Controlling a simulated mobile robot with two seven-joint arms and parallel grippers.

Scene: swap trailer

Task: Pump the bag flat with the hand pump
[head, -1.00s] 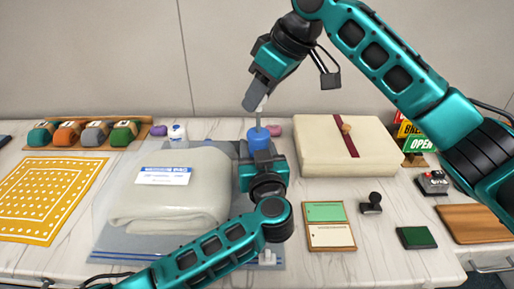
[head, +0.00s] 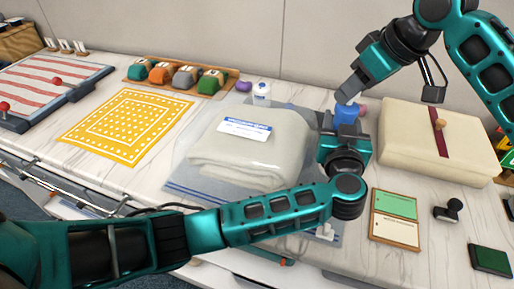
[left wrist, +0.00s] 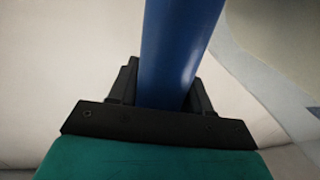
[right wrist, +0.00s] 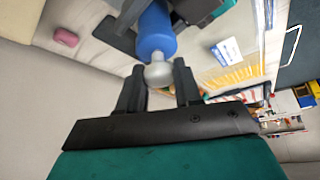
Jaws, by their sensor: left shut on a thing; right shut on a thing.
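The clear bag (head: 185,185) lies flat on the counter with a puffy cream folded blanket (head: 240,160) inside, marked by a blue and white label. The blue hand pump (head: 346,114) stands upright beside the bag's right side. My left gripper (head: 342,136) is shut around the pump's blue body, which fills the left wrist view (left wrist: 175,50). My right gripper (head: 345,95) is right above the pump, shut on the pump's grey knob (right wrist: 158,74), seen in the right wrist view. The pump's base is hidden behind my left arm.
A cream wrapped parcel with a dark red band (head: 405,125) is close on the right. A green and white card tray (head: 396,218), a stamp (head: 448,210) and an ink pad (head: 490,260) lie nearer. A yellow cloth (head: 125,125) and a rack of rolls (head: 180,78) are left.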

